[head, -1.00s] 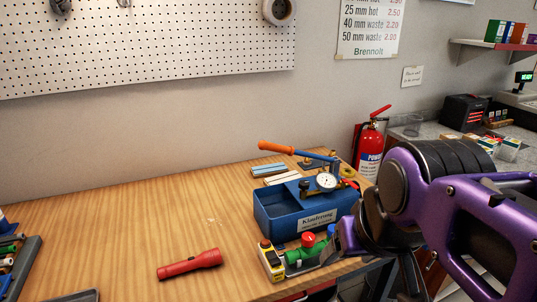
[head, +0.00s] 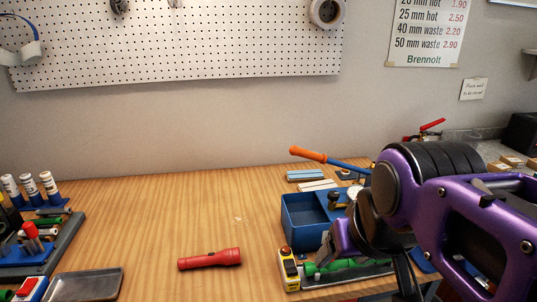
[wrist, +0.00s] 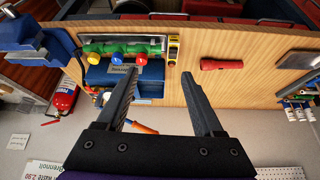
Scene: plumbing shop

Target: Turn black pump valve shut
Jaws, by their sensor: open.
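The blue pump tank (head: 301,217) stands at the right of the wooden bench, with its orange-handled lever (head: 308,154) reaching up and left. A small black knob (head: 334,195), which looks like the pump valve, sits above the tank, just left of my arm. My arm hides the gauge and the tank's right side. In the wrist view the tank (wrist: 105,76) is left of and partly behind the left finger; the knob is not clear there. My gripper (wrist: 160,73) is open and empty, apart from the pump.
A green-pipe valve rig (wrist: 124,47) with yellow, blue and red knobs lies beside the tank. A yellow device (head: 288,268) stands at its end. A red flashlight (head: 210,259) lies mid-bench; a grey tray (head: 85,285) is at left.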

